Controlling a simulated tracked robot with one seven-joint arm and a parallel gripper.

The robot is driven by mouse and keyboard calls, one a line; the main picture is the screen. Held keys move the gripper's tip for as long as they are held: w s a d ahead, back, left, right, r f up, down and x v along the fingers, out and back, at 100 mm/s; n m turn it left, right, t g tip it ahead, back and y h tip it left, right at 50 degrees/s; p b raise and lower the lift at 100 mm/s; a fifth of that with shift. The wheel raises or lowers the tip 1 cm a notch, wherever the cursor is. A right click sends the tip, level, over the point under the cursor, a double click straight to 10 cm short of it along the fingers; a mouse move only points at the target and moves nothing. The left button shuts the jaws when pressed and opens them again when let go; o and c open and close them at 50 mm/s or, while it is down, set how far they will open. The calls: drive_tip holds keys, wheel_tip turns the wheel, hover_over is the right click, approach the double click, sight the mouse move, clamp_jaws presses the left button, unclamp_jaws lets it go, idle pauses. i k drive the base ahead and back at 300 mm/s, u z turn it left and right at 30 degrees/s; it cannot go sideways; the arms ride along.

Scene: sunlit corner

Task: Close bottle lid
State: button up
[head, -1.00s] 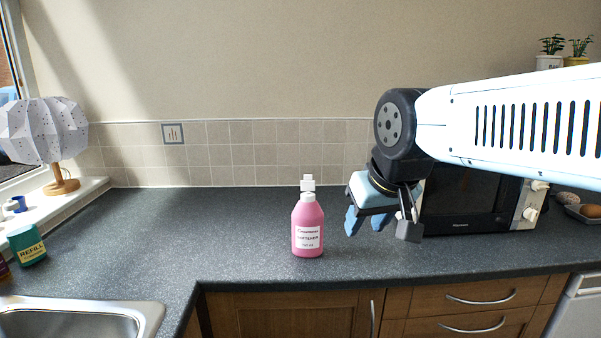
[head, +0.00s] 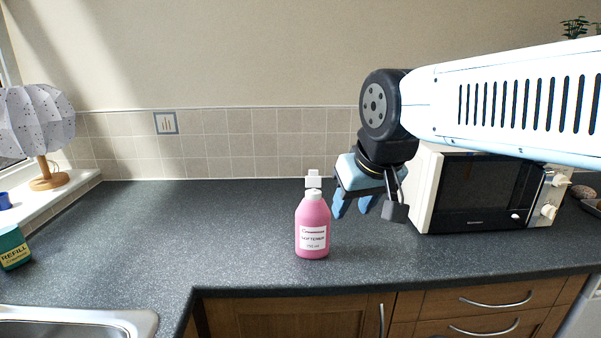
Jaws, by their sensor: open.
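A pink bottle (head: 312,228) with a white label stands upright on the dark worktop, near its front edge. Its white lid (head: 313,179) sits at the top, raised and tilted back above the white neck. My gripper (head: 354,207) is to the right of the bottle, at about the height of its neck, with its blue fingers pointing down. The fingers are apart and hold nothing. They look close to the bottle's upper right side but do not appear to touch it.
A microwave (head: 480,190) stands to the right, behind my gripper. A sink (head: 80,322) is at the front left. A green refill container (head: 13,248) and a lamp (head: 38,125) are at the left. The worktop left of the bottle is clear.

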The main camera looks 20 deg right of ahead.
sight(313, 180)
drive_tip(key=u, duration=1.5)
drive_tip(key=k, duration=1.5)
drive_tip(key=z, duration=0.95)
drive_tip(key=i, duration=1)
drive_tip(key=u, duration=0.05)
